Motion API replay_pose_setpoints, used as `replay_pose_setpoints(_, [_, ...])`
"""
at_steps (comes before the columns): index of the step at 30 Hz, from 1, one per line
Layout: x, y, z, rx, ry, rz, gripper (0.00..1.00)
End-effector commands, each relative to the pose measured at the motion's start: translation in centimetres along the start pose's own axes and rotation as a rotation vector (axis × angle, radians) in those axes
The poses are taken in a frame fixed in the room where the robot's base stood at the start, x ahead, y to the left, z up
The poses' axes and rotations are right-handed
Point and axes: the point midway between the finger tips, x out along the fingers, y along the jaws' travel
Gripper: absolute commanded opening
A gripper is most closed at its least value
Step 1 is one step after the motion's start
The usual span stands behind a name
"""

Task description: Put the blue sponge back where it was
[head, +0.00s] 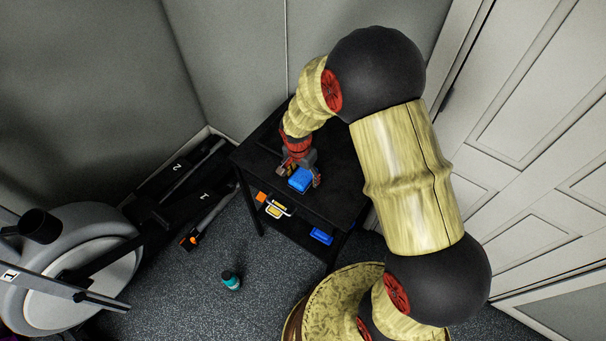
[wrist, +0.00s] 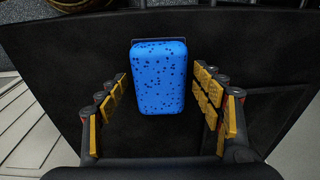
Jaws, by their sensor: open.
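The blue sponge (wrist: 158,78), speckled with dark spots, is at the black table (wrist: 60,60) near its edge, between and slightly beyond my gripper's fingers. It also shows in the head view (head: 300,179), below my gripper (head: 301,178). In the wrist view my gripper (wrist: 164,103) is open, with yellow-padded fingers on both sides of the sponge and a gap on each side. A thin dark edge shows behind the sponge's far end; I cannot tell what it belongs to.
A lower shelf holds an orange item (head: 261,197), a yellow item (head: 276,210) and a blue item (head: 321,236). A teal-and-dark container (head: 231,281) stands on the floor. A rowing machine (head: 85,255) is at the left. Walls and a white door (head: 540,130) border the table.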

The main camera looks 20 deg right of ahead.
Motion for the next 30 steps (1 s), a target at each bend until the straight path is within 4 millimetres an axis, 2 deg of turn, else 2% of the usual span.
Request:
replay_pose_setpoints(7, [-0.1,0.0,0.0,0.000,0.000,0.000,0.67])
replay_pose_setpoints(11, [-1.1,-0.1,-0.1,0.000,0.001,-0.002,0.67])
replay_pose_setpoints(24, [-9.7,-0.1,-0.1,0.000,0.001,-0.003,0.67])
replay_pose_setpoints(30, [-11.8,0.0,-0.1,0.000,0.001,-0.001,0.67])
